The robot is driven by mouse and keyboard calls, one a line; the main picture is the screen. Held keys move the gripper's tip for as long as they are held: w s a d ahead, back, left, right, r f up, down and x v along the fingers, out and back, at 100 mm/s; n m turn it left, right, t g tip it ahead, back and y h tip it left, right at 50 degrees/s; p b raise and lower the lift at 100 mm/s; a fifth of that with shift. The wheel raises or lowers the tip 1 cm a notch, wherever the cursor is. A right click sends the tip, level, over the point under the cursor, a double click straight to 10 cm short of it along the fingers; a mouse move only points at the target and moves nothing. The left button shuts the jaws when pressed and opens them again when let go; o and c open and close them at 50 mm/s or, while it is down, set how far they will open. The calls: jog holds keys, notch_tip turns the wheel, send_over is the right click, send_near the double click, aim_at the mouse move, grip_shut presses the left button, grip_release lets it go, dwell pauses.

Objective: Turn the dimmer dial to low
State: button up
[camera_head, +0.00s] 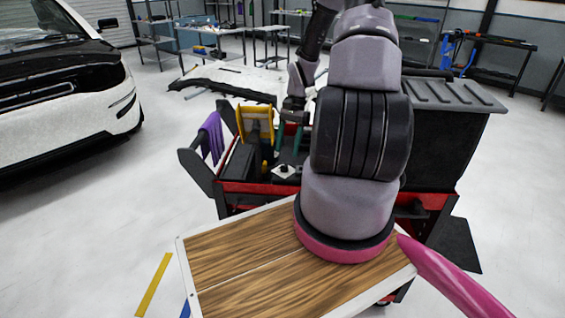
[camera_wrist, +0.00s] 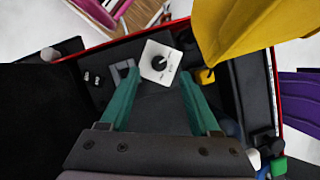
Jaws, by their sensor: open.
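The dimmer dial (camera_wrist: 159,63) is a round black knob on a white square plate (camera_wrist: 150,74) with small dark markings, set in the dark tray of the cart in the wrist view. In the head view the plate (camera_head: 284,171) shows small inside the red-edged cart. My gripper (camera_wrist: 154,82) has two teal fingers spread wide apart, with the plate beyond and between their tips. Nothing is between the fingers. In the head view my gripper (camera_head: 289,145) hangs over the cart, partly hidden by my arm. The dial's exact setting is too small to read.
A yellow object (camera_wrist: 235,30) stands close to the right finger. A black box (camera_wrist: 40,120) fills the left of the wrist view. A purple cloth (camera_head: 213,135) hangs at the cart's left. A wood-topped board (camera_head: 240,250) lies in front. A white and black car (camera_head: 60,80) stands left.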

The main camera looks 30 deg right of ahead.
aim_at(284, 165)
jog(key=x, duration=0.5)
jog(key=shift+f, duration=0.2)
